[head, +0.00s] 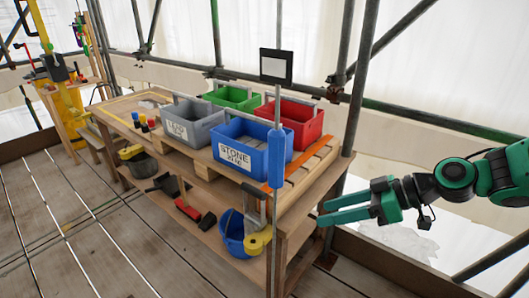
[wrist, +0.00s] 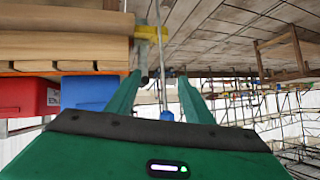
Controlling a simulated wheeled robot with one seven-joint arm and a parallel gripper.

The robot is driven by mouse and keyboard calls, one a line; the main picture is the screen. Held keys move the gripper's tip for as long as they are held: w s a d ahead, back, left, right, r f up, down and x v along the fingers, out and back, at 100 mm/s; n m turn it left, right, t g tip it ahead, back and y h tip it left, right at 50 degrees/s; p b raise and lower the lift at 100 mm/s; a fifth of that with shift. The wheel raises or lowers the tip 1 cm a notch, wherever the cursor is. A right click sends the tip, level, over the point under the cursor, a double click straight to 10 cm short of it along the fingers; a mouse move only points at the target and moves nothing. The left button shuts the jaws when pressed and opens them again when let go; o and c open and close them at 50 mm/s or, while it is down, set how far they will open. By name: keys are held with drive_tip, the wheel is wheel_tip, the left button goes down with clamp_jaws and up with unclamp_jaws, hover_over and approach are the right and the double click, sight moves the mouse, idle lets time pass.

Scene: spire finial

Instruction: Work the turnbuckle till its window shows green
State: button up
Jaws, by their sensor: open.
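The turnbuckle appears to be the blue sleeve (head: 276,158) on a thin upright rod (head: 277,100) in front of the bench. In the wrist view, which is upside down, the rod (wrist: 159,45) runs between the fingers in the picture and a blue part (wrist: 166,116) shows low between them. No window colour can be made out on the sleeve. My gripper (head: 322,213) is open and empty, to the right of the rod and apart from it, fingers pointing left. It also shows in the wrist view (wrist: 160,78).
The wooden bench (head: 320,172) carries blue (head: 240,160), grey (head: 192,130), green (head: 232,97) and red (head: 298,122) crates. A framed white card (head: 276,66) is above the sleeve. A blue bucket (head: 235,233) and yellow-ended tool (head: 257,241) are below. Scaffold poles stand behind; the plank floor (head: 60,235) is open at left.

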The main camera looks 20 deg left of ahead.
sight(276, 160)
drive_tip(key=a+r+n+y, duration=0.3)
drive_tip(key=a+r+y, duration=0.45)
drive_tip(key=r, duration=0.55)
drive_tip(key=a, duration=1)
drive_tip(key=shift+a+g+h, duration=0.25)
drive_tip(key=shift+g+h, duration=0.15)
drive_tip(key=shift+h, duration=0.05)
drive_tip(key=c, duration=1)
